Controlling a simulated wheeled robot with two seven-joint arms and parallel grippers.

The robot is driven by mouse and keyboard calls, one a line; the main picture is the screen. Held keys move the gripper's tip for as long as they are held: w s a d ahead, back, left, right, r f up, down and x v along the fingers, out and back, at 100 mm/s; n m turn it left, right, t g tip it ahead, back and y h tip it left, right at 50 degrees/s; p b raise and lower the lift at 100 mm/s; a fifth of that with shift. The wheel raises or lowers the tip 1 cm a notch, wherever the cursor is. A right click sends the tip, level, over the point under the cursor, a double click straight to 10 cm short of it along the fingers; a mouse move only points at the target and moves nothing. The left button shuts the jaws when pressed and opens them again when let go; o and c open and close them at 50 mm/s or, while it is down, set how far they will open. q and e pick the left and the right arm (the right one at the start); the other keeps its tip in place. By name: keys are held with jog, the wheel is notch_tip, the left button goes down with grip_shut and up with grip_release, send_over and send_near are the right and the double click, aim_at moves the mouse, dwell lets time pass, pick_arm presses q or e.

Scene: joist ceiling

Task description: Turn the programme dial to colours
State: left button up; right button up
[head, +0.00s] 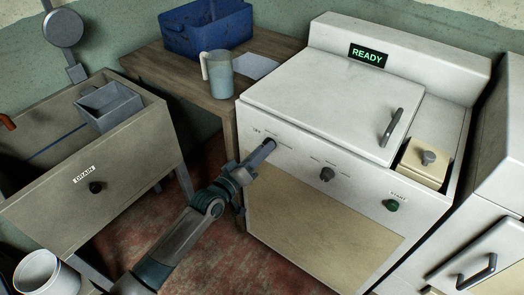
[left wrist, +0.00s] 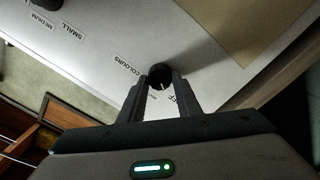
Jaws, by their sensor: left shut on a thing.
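The programme dial (left wrist: 160,76) is a dark round knob on the white front panel of the washing machine (head: 300,160). My left gripper (left wrist: 160,92) is shut on it, with one finger on each side. In the head view my left gripper (head: 264,150) reaches the upper left of the panel and hides most of the dial. In the left wrist view the COLOURS label (left wrist: 125,64) lies left of the dial. Another label (left wrist: 172,98) is partly hidden by the right finger. A small pale mark shows on the dial's lower side. My right gripper is not in view.
A second dark knob (head: 327,174) and a green START button (head: 392,205) are on the same panel. The lid (head: 325,100) is closed and the display (head: 368,55) reads READY. A wooden table (head: 160,70) with a jug (head: 219,75) stands to the left.

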pick_arm(q)
jog(key=shift+f, duration=0.1)
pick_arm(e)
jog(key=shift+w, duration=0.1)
pick_arm(q)
jog(key=o, duration=1.1)
jog(key=shift+c, duration=0.2)
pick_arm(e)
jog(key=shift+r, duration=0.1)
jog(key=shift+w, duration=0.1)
pick_arm(q)
jog(key=b+v, duration=0.1)
jog(key=v, duration=1.6)
jog(key=shift+s, duration=0.15)
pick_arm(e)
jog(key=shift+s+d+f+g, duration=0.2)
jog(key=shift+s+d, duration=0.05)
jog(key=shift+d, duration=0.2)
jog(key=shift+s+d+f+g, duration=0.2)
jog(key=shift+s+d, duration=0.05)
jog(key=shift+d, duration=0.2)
pick_arm(q)
jog(key=shift+a, duration=0.1)
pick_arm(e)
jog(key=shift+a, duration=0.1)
